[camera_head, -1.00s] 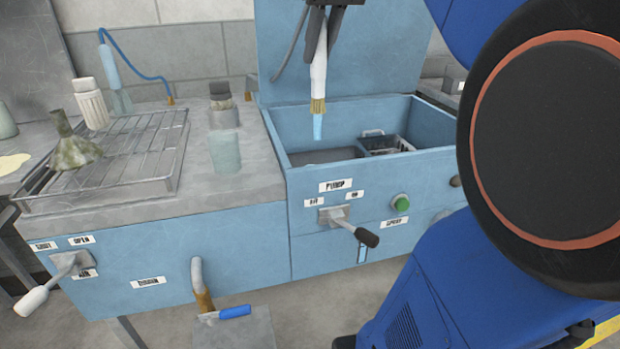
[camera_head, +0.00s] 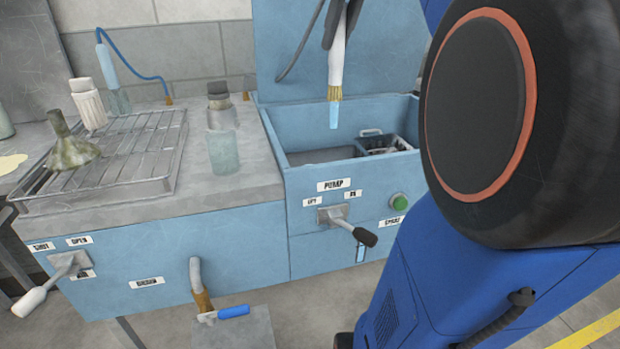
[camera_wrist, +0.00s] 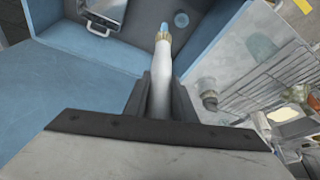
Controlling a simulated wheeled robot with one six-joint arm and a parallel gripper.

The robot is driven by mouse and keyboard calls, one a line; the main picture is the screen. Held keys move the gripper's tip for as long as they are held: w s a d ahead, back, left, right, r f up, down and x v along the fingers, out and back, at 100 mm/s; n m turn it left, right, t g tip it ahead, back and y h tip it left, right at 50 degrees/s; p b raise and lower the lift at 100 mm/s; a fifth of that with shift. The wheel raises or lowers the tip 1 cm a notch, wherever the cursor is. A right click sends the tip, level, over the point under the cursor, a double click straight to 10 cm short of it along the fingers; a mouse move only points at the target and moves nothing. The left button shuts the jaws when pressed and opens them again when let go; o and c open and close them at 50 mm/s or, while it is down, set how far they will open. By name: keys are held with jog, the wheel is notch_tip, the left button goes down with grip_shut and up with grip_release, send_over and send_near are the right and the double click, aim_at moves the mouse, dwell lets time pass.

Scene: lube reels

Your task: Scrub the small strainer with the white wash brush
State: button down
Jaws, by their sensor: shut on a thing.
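My gripper (camera_head: 337,22) is shut on the white wash brush (camera_head: 337,60), holding it by its white handle, nearly upright, above the blue wash basin (camera_head: 300,158). The brush has a brass-coloured collar and a pale blue tip pointing down. In the wrist view, the brush (camera_wrist: 161,75) stands out between the dark fingers of my gripper (camera_wrist: 162,98). A dark metal basket with a handle (camera_head: 383,142) sits inside the basin at its right end, right of and below the brush tip; it may be the small strainer, but I cannot tell surely. The brush is apart from it.
A wire rack (camera_head: 130,155) on the left counter carries a dirty funnel (camera_head: 70,150) and a white ribbed cylinder (camera_head: 90,105). A glass jar (camera_head: 222,150) stands near the basin's left side. A pump lever (camera_head: 350,226) sticks out in front. The basin's raised blue back panel stands behind.

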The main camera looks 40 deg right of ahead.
jog(key=s+d, duration=0.3)
jog(key=d, duration=0.5)
jog(key=s+d, duration=0.3)
jog(key=d, duration=0.6)
jog(key=shift+s+d, duration=0.15)
jog(key=shift+s, duration=0.1)
dwell(0.5)
jog(key=shift+r, duration=0.1)
jog(key=shift+r, duration=0.2)
